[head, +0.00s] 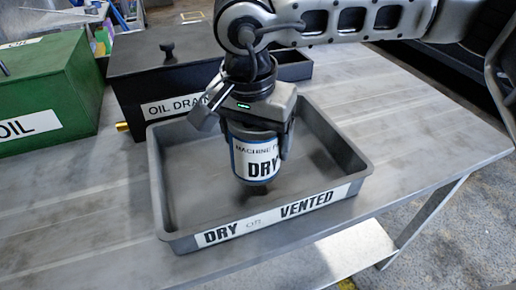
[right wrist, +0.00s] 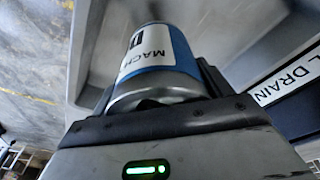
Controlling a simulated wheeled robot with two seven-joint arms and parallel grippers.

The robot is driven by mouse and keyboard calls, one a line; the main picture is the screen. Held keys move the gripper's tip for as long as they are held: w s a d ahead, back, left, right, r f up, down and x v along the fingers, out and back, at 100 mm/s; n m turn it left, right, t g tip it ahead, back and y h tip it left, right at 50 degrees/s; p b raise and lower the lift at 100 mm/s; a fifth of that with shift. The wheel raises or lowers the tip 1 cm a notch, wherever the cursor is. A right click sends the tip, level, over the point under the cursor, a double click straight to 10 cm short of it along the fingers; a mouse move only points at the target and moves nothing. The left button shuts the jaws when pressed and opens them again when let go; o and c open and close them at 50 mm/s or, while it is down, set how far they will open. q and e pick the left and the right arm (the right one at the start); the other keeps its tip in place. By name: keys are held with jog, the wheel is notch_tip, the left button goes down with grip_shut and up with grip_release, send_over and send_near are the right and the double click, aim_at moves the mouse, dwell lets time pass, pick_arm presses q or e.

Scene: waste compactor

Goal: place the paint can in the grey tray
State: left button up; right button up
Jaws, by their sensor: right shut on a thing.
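The paint can (head: 257,160) is a small cylinder with a white label reading "DRY" and a blue band. My right gripper (head: 258,140) is shut on it and holds it upright over the grey tray (head: 160,190), within its walls. The can also shows between the fingers in the right wrist view (right wrist: 158,62). A dark shadow lies on the tray floor below the can, which seems to be a little above the floor. The tray's front label reads "DRY" and "VENTED". My left gripper is not in view.
A black box labelled "OIL DRAIN" (head: 130,85) stands right behind the tray, with a brass fitting (head: 122,127) at its side. A green box (head: 60,95) stands at the left. The metal table (head: 420,130) is clear to the right of the tray.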

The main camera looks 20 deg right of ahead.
jog(key=shift+w+d+f, duration=0.1)
jog(key=shift+f, duration=0.75)
jog(key=shift+w+d+f, duration=0.1)
jog(key=shift+f, duration=0.75)
jog(key=shift+f, duration=0.2)
jog(key=o, duration=1.3)
